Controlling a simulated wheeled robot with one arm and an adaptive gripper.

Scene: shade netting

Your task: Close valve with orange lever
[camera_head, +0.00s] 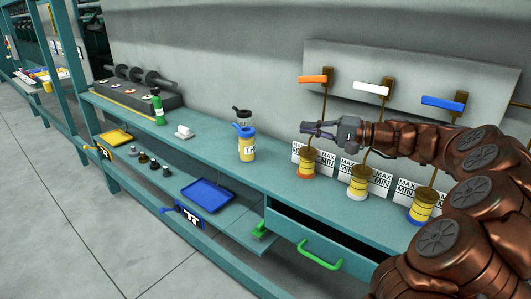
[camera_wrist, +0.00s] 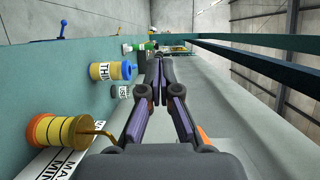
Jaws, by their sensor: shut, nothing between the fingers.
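The orange lever (camera_head: 313,79) sticks out sideways to the left from the top of a brown pipe (camera_head: 326,95) on the grey wall panel. The pipe runs down to a yellow container (camera_head: 306,168) with an orange base. My gripper (camera_head: 304,127) is shut and empty, pointing left, below the lever and apart from it in the head view. In the wrist view, my gripper (camera_wrist: 160,64) shows its fingers together. An orange patch (camera_wrist: 204,135), possibly the lever, shows to the right, partly hidden by a finger. The yellow container (camera_wrist: 60,131) is at lower left there.
A white lever (camera_head: 371,88) and a blue lever (camera_head: 442,103) stand to the right on similar pipes. A yellow jar with a blue lid (camera_head: 246,148) stands on the teal bench left of my gripper. A drawer with a green handle (camera_head: 320,256) is pulled open below.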

